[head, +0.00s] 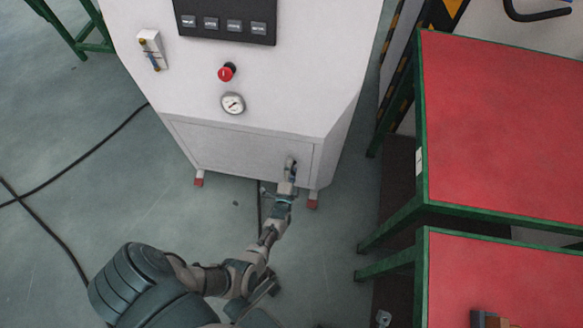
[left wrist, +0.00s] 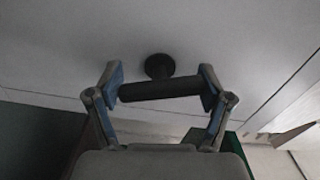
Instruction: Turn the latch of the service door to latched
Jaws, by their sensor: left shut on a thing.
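The service door (head: 230,145) is the low panel on the front of the white generator cabinet, and it looks closed. Its latch is a dark bar on a round hub, seen in the left wrist view (left wrist: 160,89). The bar lies nearly level there. My left gripper (head: 287,178) is at the right side of the door. In the left wrist view, its two fingers (left wrist: 160,88) are at the two ends of the latch bar, shut on it. In the head view the gripper hides most of the latch. My right gripper is not in view.
Above the door are a pressure gauge (head: 233,103), a red button (head: 227,72) and a dark button panel (head: 226,20). Red-topped tables (head: 505,130) with green frames stand at the right. Black cables (head: 85,160) lie on the floor at the left.

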